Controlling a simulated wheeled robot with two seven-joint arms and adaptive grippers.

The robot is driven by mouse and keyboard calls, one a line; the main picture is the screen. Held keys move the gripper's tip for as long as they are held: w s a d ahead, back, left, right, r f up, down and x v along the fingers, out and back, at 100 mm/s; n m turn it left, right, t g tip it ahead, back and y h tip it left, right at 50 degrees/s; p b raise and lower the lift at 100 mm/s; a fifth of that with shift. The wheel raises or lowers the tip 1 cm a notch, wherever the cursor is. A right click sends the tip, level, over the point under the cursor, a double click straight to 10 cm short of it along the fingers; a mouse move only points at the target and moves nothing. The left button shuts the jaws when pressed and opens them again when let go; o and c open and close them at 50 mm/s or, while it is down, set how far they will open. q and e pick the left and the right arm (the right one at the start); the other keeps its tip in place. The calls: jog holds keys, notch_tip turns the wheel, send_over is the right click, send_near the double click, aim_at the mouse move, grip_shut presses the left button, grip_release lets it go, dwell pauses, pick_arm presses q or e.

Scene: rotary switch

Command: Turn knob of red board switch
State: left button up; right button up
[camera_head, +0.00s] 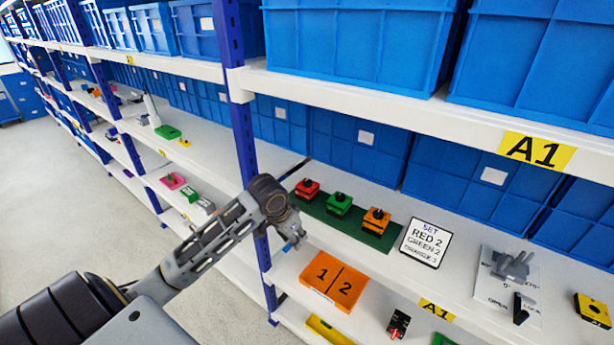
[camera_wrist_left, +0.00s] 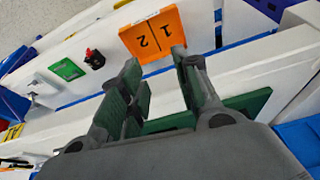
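The red switch (camera_head: 307,186) with a black knob sits at the left end of a dark green board (camera_head: 352,229) on the middle shelf, beside a green switch (camera_head: 339,204) and an orange switch (camera_head: 376,219). My left gripper (camera_head: 293,240) is in front of the shelf edge, below and apart from the red switch. In the left wrist view, its two fingers (camera_wrist_left: 156,72) are spread with nothing between them. Part of the board (camera_wrist_left: 250,106) shows beside the fingers there; the red switch is not visible in that view. My right gripper is not in view.
A white sign reading RED 2, GREEN 2 (camera_head: 424,243) stands right of the board. Blue bins (camera_head: 362,140) line the back. An orange box marked 1 and 2 (camera_head: 334,280) is on the shelf below.

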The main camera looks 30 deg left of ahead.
pick_arm(q)
jog(key=w+a+r, duration=0.2)
jog(key=a+r, duration=0.1)
jog(key=r, duration=0.3)
jog(key=w+a+r+n, duration=0.1)
jog(key=w+a+r, duration=0.1)
jog(key=a+r, duration=0.2)
notch_tip(320, 180, up, 3)
jog(key=shift+a+r+t, duration=0.2)
jog(key=shift+a+t, duration=0.1)
jog(key=shift+w, duration=0.25)
jog(key=p, duration=0.3)
send_over(307, 180)
jog(key=s, duration=0.2)
jog(key=shift+a, duration=0.1)
jog(key=shift+w+f, duration=0.15)
jog(key=shift+w, duration=0.1)
jog(key=shift+p+x, duration=0.6)
jog(key=shift+x, duration=1.75)
jog(key=shift+s, duration=0.1)
grip_shut()
